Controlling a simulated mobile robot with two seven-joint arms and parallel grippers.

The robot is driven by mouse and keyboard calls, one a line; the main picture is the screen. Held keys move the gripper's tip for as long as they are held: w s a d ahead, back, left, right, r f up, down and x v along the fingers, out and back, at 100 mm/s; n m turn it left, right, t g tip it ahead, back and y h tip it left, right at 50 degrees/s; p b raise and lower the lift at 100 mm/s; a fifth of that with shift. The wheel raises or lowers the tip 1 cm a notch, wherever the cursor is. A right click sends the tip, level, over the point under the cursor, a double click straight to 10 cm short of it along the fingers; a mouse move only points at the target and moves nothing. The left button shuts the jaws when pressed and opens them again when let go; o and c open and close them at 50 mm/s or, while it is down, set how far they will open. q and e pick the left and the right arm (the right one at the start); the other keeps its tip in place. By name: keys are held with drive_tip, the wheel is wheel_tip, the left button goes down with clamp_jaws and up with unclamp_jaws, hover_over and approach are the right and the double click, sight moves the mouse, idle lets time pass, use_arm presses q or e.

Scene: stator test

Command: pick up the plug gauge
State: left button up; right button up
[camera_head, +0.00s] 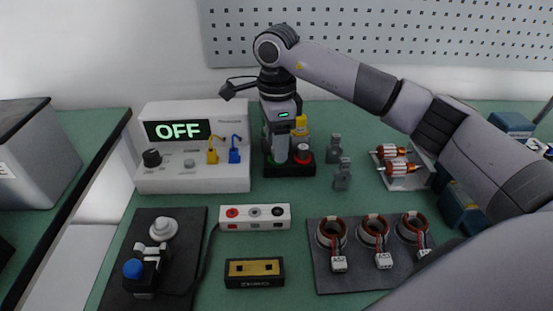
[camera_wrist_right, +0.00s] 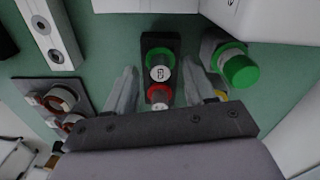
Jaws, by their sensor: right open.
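The plug gauge appears to be the green-ringed piece (camera_wrist_right: 160,58) and red-ringed piece (camera_wrist_right: 158,95) standing upright in a black base (camera_wrist_right: 150,40); I cannot tell whether one or both are meant. In the head view the red-ringed piece (camera_head: 303,150) shows to the right of my right gripper (camera_head: 282,150), above the black base (camera_head: 290,170). My right gripper (camera_wrist_right: 160,80) points down and is open. Its fingers stand on either side of these pieces in the wrist view, with nothing visibly held. In the head view the gripper partly hides the green-ringed piece. My left gripper is not in view.
A green-capped cylinder (camera_wrist_right: 238,70) stands close beside one finger. A yellow object (camera_head: 300,125) is behind the gripper. A white tester (camera_head: 195,180) reading OFF stands left; small grey pieces (camera_head: 341,178) stand right. A terminal block (camera_head: 255,225) and stator tray (camera_head: 330,283) are nearer.

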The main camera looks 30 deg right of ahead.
drive_tip(key=shift+f, duration=0.3)
clamp_jaws()
drive_tip(key=shift+r, duration=0.2)
wheel_tip(320, 180, up, 20)
drive_tip(key=p, duration=0.3)
drive_tip(key=shift+f, duration=0.15)
idle(0.4)
